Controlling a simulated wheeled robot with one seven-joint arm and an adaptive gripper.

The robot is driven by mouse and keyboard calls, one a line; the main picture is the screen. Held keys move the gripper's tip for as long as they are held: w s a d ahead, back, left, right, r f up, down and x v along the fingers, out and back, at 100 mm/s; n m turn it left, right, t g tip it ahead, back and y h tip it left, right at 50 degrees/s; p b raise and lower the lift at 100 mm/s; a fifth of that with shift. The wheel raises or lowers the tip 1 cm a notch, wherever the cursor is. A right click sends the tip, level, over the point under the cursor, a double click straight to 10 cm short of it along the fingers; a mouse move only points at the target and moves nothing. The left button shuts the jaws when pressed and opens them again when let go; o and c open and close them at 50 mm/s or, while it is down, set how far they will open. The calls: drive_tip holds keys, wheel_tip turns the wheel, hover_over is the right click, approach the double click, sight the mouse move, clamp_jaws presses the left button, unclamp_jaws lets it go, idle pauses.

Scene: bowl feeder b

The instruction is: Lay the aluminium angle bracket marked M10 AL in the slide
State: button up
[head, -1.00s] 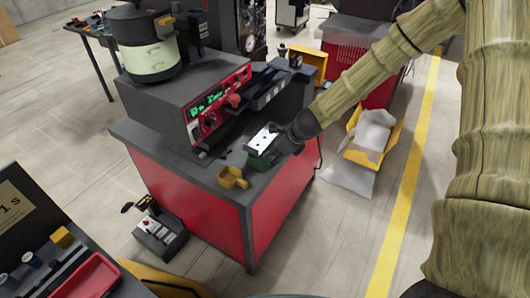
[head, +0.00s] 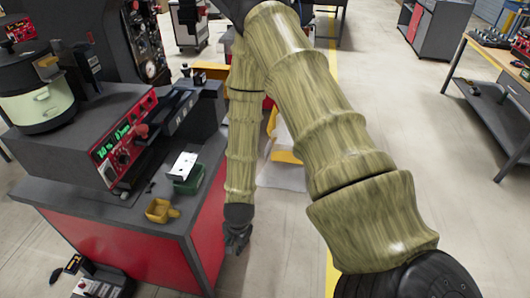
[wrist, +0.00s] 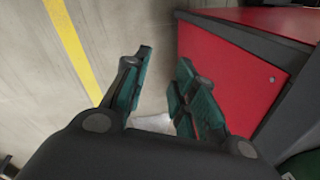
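A pale metal plate with dark holes (head: 183,165), which looks like the bracket, lies on a green box (head: 189,182) near the right edge of the grey bench top. Its marking is too small to read. A dark sloping channel (head: 178,112), possibly the slide, runs along the side of the feeder unit behind it. My gripper (head: 237,243) hangs beside the red cabinet's right side, apart from the bracket. The wrist view shows its fingers (wrist: 163,82) spread with nothing between them. The bracket does not clearly show in the wrist view.
A yellow scoop (head: 160,210) sits on the bench in front of the green box. The feeder's red control panel (head: 124,138) stands behind. The red cabinet (head: 120,250) is close to my gripper. A yellow bin (head: 284,145) stands behind my arm. Open floor lies to the right.

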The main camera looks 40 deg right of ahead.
drive_tip(key=s+a+f+n+g, duration=0.1)
drive_tip(key=s+a+f+n, duration=0.1)
drive_tip(key=s+n, duration=0.5)
drive_tip(key=s+a+f+n, duration=0.2)
drive_tip(key=s+f+n, duration=0.2)
drive_tip(key=s+n, duration=0.3)
drive_tip(key=s, duration=0.5)
drive_tip(key=shift+s+g, duration=0.3)
drive_tip(key=shift+g, duration=0.1)
drive_tip(key=shift+o, duration=0.2)
drive_tip(key=shift+a+f, duration=0.1)
drive_tip(key=shift+f, duration=0.1)
